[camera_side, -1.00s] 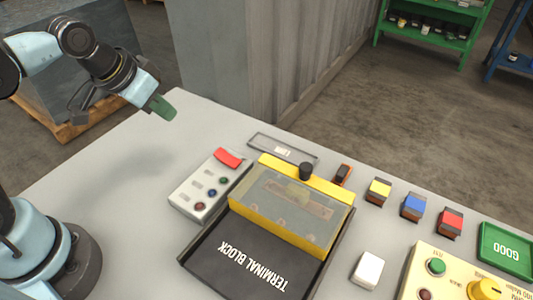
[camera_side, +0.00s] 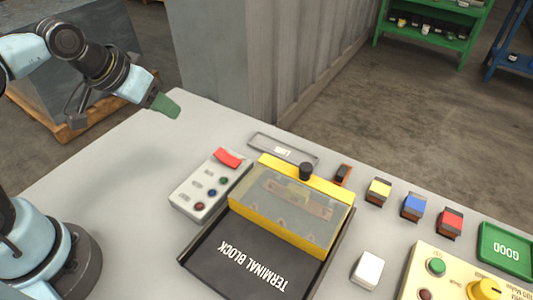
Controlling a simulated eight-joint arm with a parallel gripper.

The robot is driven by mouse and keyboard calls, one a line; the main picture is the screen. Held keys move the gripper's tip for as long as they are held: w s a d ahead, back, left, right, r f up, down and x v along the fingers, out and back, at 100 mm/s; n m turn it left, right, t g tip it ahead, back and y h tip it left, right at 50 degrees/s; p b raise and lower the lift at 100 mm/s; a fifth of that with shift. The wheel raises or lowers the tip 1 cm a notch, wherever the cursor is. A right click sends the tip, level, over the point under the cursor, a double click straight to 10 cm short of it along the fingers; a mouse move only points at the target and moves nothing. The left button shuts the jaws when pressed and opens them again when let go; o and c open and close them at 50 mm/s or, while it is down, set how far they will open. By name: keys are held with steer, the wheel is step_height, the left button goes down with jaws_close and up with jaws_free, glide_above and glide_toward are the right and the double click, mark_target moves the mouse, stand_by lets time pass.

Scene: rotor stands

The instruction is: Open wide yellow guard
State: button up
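The wide yellow guard (camera_side: 337,189) is a yellow-framed cover with a clear panel and a black knob (camera_side: 306,170) on its far edge. It lies closed over the far part of the black terminal block tray (camera_side: 222,268). Blurred parts show through its clear panel. My gripper (camera_side: 168,106), with green fingertips, is in the air at the upper left, well apart from the guard. Its fingers overlap from this side, so I cannot see a gap between them.
A control box (camera_side: 207,187) with a red switch and buttons stands left of the tray. A label plate (camera_side: 283,149) lies behind. Yellow (camera_side: 379,191), blue (camera_side: 413,206) and red (camera_side: 450,222) blocks, a white block (camera_side: 367,270) and a green GOOD tray (camera_side: 507,250) are at right. The table's left part is clear.

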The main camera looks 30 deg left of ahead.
steer(key=shift+o, duration=0.9)
steer(key=w+d+r+g, duration=0.1)
steer(key=w+d+r, duration=0.1)
steer(key=d, duration=0.3)
steer(key=w+d+r+n+g, duration=0.1)
steer(key=w+d+r+g, duration=0.1)
steer(key=w+d+r, duration=0.1)
steer(key=w+d, duration=0.1)
steer(key=d, duration=0.1)
steer(key=shift+w+d+r+h, duration=0.2)
steer(key=shift+d+r+h, duration=0.1)
steer(key=shift+h, duration=0.1)
steer(key=n+g+y, duration=0.1)
steer(key=n+g, duration=0.1)
steer(key=g, duration=0.2)
glide_toward(306, 166)
step_height(306, 166, down, 8)
steer(key=shift+s+d+f, duration=0.15)
jaws_close()
